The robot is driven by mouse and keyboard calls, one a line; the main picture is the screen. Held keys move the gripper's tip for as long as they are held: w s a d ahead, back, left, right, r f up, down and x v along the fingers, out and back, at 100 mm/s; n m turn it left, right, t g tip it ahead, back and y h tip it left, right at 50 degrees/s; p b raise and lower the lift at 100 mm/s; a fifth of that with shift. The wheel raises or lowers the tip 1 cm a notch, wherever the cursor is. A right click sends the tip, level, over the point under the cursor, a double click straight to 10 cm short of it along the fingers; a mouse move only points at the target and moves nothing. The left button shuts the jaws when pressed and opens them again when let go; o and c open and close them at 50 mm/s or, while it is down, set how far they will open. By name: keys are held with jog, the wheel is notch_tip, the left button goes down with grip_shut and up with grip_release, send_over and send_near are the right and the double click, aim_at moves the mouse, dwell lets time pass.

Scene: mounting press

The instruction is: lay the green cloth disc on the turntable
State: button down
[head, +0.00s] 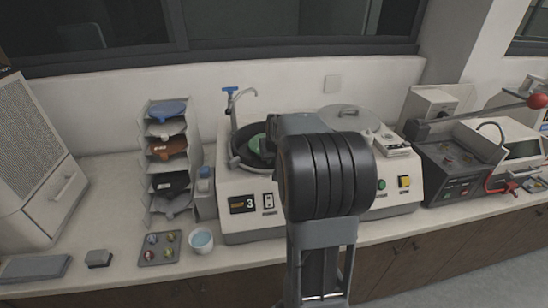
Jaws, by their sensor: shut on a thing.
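The green cloth disc (257,143) shows as a small patch over the left bowl of the grinding machine. My gripper (271,132) is beside it at the bowl, mostly hidden behind my own dark wrist and arm, and is shut on the disc. The turntable sits in the dark round bowl (237,160), whose left rim shows; its surface is largely covered by the disc and my arm. I cannot tell whether the disc touches the turntable.
A blue-handled tap (233,96) stands behind the bowl. A rack (150,140) with several coloured discs stands to the left. A cup of water (202,240) and a small tray (159,249) sit in front. A lidded second bowl (348,116) is at right.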

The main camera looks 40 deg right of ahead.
dwell(0.5)
jog(key=c, duration=0.8)
grip_release()
jog(key=b+v, duration=0.1)
jog(key=v, duration=1.3)
jog(key=shift+w+b, duration=0.1)
jog(key=shift+b, duration=0.3)
